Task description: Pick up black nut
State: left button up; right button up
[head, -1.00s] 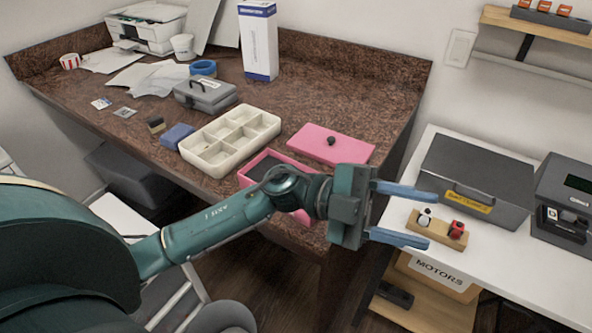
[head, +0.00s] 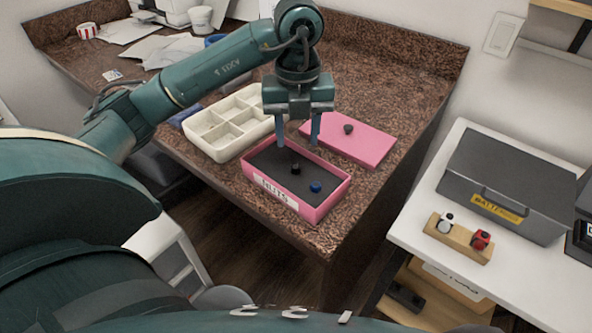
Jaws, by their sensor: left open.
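The black nut (head: 295,169) lies on the dark floor of an open pink box (head: 328,200) with a white label on its front. A blue nut (head: 315,187) lies in the same box, to the right and nearer to me. My left gripper (head: 298,143) points down over the back part of the box, its two blue fingers apart with nothing between them. The fingertips are behind and above the black nut in the picture and do not touch it. My right gripper does not show.
A pink lid (head: 362,146) with a dark knob lies just behind and right of the box. A cream divided tray (head: 206,141) stands to the left. A white side table (head: 408,222) at right holds a grey battery case (head: 508,185) and a small wooden block.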

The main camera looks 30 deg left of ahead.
aim_at(296, 167)
pick_arm(q)
jog(key=f, duration=0.7)
jog(key=shift+a+f+p, duration=0.25)
jog(key=shift+p, duration=0.1)
grip_shut()
